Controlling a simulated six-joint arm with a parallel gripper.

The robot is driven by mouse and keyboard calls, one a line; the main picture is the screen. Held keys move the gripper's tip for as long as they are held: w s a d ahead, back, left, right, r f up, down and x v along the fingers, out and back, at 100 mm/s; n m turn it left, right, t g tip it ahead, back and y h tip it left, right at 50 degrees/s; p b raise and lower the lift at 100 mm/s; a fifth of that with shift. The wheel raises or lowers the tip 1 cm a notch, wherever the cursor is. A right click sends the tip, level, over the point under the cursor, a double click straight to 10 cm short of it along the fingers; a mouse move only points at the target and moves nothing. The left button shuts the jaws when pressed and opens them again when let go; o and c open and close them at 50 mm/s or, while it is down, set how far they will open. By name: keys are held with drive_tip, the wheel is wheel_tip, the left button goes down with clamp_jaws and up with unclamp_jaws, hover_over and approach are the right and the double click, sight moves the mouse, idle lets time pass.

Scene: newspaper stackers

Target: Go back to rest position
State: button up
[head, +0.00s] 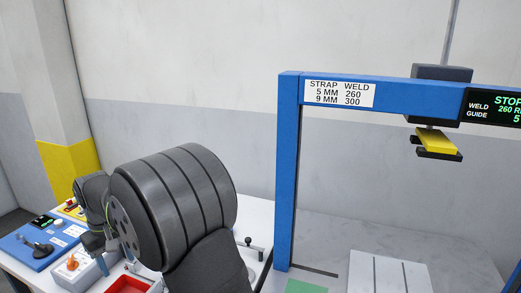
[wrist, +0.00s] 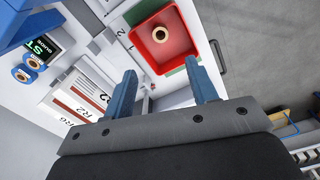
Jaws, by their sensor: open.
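My gripper (wrist: 163,88) shows in the wrist view with its two blue fingers spread apart and nothing between them. Beyond the fingers are a white bench surface and a red tray (wrist: 184,57) holding a brass-coloured ring (wrist: 160,35). The gap between the fingers and the surface is hard to judge.
A blue frame (head: 287,170) with a strap weld sign (head: 340,94) stands right of my arm. A blue control panel (head: 38,245) lies at the left. The red tray also shows in the head view (head: 130,285). A yellow block (head: 436,139) hangs under the frame's head.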

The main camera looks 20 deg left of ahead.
wheel_tip(320, 180, down, 11)
drive_tip(key=shift+f, duration=0.15)
drive_tip(key=shift+r, duration=0.8)
